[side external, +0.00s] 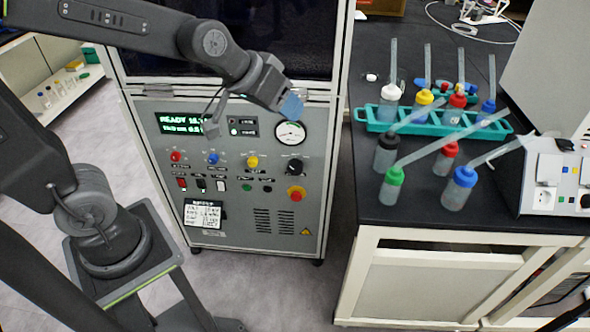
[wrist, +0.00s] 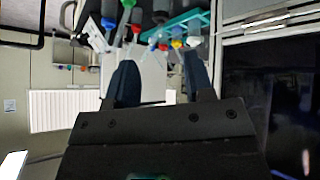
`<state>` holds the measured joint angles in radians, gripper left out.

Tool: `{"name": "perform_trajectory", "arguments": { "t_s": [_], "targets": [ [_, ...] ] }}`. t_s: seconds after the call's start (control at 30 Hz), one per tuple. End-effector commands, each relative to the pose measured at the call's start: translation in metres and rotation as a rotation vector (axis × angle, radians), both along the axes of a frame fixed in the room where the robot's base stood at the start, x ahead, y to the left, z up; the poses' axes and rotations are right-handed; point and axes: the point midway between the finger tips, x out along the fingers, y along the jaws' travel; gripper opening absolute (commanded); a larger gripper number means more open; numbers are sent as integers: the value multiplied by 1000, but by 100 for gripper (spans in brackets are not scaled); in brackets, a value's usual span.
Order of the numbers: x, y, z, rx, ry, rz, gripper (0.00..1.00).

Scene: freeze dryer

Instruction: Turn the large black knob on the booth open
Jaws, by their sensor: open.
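The booth (side external: 150,230) is a grey cabinet with a control panel in the side view. Its large black knob (side external: 295,165) sits at the right of the panel, below a round white gauge (side external: 290,133) and above a red emergency button on a yellow base. My gripper (side external: 291,106) is above the knob in the picture, close to the gauge's upper edge; its depth from the panel is unclear. In the wrist view my gripper (wrist: 160,84) is open, its two dark blue fingers apart with nothing between them. I cannot make out the knob in the wrist view.
Red, blue and yellow knobs and several switches fill the panel left of the black knob. A dark bench (side external: 360,190) on the right holds squeeze bottles and a teal rack (side external: 390,126). The bottles also show at the top of the wrist view. Floor shows between booth and bench.

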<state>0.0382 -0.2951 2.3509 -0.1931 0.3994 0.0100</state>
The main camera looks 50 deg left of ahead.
Motion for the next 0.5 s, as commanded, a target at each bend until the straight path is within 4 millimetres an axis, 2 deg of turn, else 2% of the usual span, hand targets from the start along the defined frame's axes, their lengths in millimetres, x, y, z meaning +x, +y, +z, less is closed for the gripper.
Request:
{"name": "perform_trajectory", "arguments": {
  "t_s": [0.03, 0.2, 0.37, 0.5],
  "targets": [
    [22, -2, -10, -17, -14, 20, 53],
    [91, -4, -42, -62, -110, 117, 69],
    [145, 3, -87, -64, -197, 230, 84],
    [179, 13, -136, -31, -270, 335, 84]
  ]
}}
